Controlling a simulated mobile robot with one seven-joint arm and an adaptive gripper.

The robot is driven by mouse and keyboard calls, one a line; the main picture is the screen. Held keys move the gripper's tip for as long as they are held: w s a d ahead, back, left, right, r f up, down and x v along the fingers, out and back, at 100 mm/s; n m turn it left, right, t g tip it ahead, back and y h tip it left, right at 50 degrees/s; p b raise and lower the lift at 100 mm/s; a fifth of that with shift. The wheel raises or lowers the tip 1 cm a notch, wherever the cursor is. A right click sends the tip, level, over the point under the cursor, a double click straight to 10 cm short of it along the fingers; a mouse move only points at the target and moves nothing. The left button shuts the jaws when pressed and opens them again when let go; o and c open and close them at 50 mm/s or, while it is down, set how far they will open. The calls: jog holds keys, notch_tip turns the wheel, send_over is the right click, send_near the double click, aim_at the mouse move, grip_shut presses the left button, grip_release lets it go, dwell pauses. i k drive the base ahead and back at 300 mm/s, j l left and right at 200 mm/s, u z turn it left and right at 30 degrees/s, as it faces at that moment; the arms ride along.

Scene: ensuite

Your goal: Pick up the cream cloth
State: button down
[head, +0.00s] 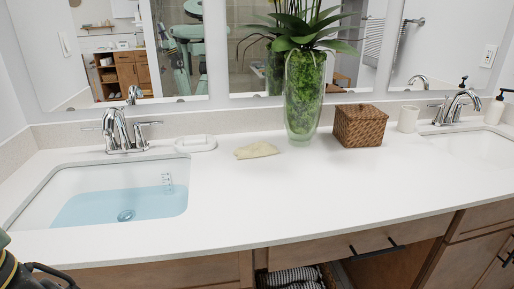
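My gripper (38,273) shows only in part, as dark curved pieces at the lower left corner in the head view. It is well away from the cloth, near the front of the left sink. Its fingertips are cut off by the frame edge, so its opening cannot be seen.
A tall plant-filled vase (304,97), a wicker basket (359,126) and a white cup (408,119) stand along the back. A white soap dish (195,143) is left of the cloth. The left sink (110,193) holds water below a chrome faucet (118,131). The counter's front middle is clear.

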aim_at(260, 149)
jog(key=i+u, duration=0.1)
jog(key=i, duration=0.9)
